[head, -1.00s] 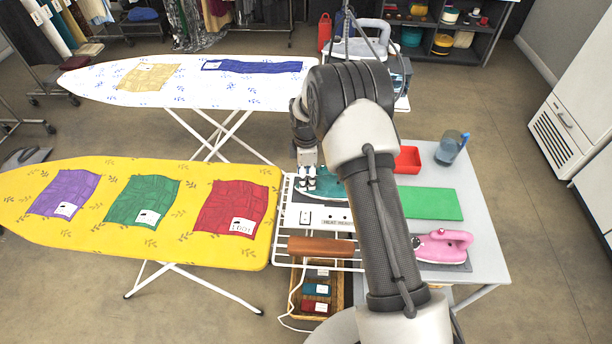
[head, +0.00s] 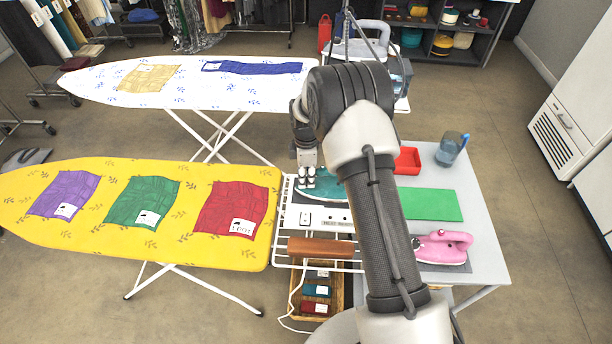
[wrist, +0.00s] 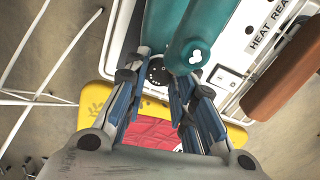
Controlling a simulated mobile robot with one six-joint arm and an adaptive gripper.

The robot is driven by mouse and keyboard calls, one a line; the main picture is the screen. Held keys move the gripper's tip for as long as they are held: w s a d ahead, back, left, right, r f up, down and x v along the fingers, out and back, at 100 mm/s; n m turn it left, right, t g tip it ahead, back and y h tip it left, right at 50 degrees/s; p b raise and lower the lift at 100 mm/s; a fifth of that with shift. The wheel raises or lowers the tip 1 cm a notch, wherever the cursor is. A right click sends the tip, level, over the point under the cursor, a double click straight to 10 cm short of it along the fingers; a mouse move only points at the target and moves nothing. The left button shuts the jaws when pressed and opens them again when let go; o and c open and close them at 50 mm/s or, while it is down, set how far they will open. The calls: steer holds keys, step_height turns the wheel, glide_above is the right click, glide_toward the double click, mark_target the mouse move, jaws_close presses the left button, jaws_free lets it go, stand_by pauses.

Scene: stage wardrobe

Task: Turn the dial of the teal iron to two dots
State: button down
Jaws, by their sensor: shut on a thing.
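The teal iron (head: 332,190) rests on the white stand panel beside the yellow board, partly hidden behind my arm in the head view. In the wrist view its teal body (wrist: 200,35) fills the top middle, with a white mark on the rounded end. The dark dial (wrist: 157,71) with small pale marks shows between my fingers. My gripper (wrist: 158,84) is shut on the dial, with a finger on each side. In the head view my gripper (head: 307,178) points down over the iron's left end. I cannot read which mark the dial is set to.
A brown roll (head: 320,248) lies in front of the panel labelled HEAT READY. A pink iron (head: 443,247), green mat (head: 430,203), red tray (head: 408,160) and blue cup (head: 451,148) stand to the right. The yellow ironing board (head: 100,235) is close on the left.

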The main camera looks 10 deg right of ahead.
steer(key=m, duration=0.4)
steer(key=shift+m, duration=0.3)
steer(key=c, duration=1.3)
jaws_free()
step_height(320, 180, up, 12)
steer(key=shift+a, duration=0.1)
